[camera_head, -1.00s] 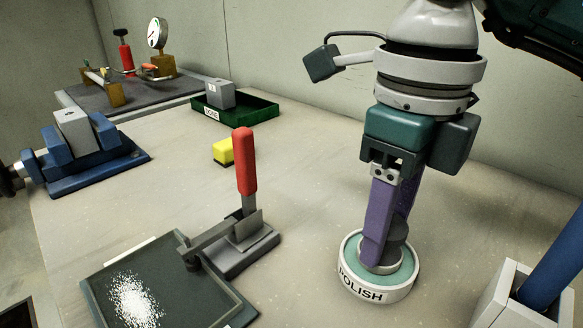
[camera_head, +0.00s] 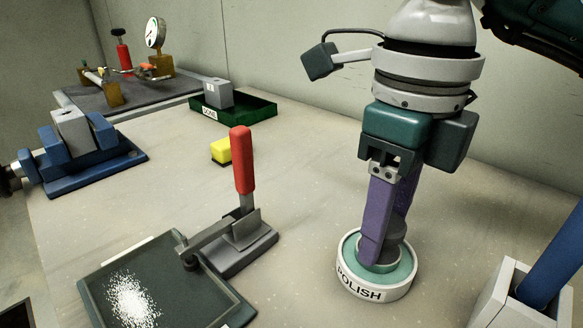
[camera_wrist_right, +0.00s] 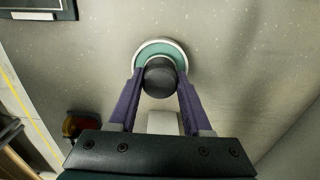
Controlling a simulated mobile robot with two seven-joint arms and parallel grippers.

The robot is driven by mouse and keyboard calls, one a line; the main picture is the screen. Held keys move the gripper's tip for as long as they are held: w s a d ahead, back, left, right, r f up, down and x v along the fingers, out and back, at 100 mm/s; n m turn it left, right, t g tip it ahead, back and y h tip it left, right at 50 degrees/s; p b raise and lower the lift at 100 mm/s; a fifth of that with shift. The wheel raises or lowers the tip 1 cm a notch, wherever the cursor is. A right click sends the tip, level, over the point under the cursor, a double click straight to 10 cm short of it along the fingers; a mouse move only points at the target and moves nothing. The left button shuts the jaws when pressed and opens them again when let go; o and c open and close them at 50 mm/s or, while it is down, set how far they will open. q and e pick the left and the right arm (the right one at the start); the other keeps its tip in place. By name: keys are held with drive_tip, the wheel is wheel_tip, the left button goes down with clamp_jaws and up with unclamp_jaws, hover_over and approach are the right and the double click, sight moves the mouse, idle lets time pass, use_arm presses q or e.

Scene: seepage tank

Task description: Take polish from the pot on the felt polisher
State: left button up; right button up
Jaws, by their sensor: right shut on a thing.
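The polish pot (camera_head: 376,292) is a round white dish with the label POLISH and green polish inside, standing on the table at right centre. My right gripper (camera_head: 385,245) points down over it with purple fingers. It is shut on the felt polisher (camera_head: 396,251), a dark round knob on a paler disc, which is down inside the pot. In the right wrist view the polisher's dark knob (camera_wrist_right: 160,77) sits between the fingertips, with the pot (camera_wrist_right: 163,46) around it. Whether the felt presses into the polish is hidden. My left gripper is not in view.
A red-handled lever tool (camera_head: 244,175) stands left of the pot beside a dark tray (camera_head: 190,305) with white grains. A white box (camera_head: 510,300) with a blue handle stands at right. A yellow block (camera_head: 221,150), green tray (camera_head: 255,112) and blue vise (camera_head: 90,160) lie farther back.

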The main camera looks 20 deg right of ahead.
wheel_tip(320, 180, up, 7)
drive_tip(key=p, duration=0.5)
drive_tip(key=shift+p, duration=0.35)
idle(0.5)
